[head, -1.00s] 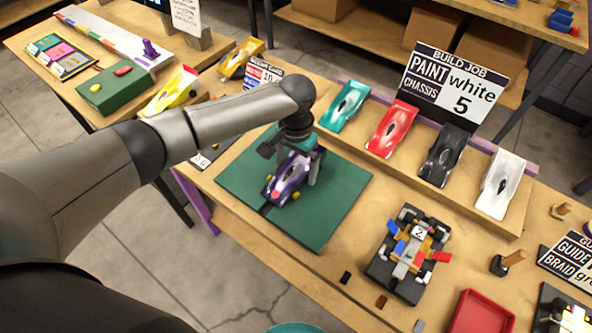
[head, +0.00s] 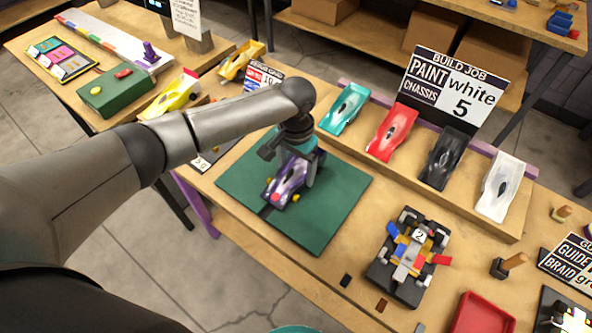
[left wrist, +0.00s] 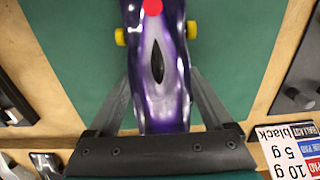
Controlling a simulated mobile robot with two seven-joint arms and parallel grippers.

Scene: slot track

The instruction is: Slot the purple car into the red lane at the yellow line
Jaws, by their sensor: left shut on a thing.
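The purple car (head: 287,182) has yellow wheels and a red spot at its front end. It is over the green mat (head: 330,215); whether it touches the mat is hard to tell. My left gripper (head: 297,165) comes down over its rear half and is shut on it. In the left wrist view the car (left wrist: 158,75) lies between the two fingers of the gripper (left wrist: 160,105). A white track strip (head: 108,40) with a coloured edge lies on the far left table. A red lane and yellow line cannot be made out.
Teal, red, black and white car bodies (head: 392,131) stand on a raised shelf behind the mat. A chassis (head: 410,255) sits right of the mat, near a red tray (head: 482,315). A yellow car (head: 170,95) and a green box (head: 117,92) are at the left.

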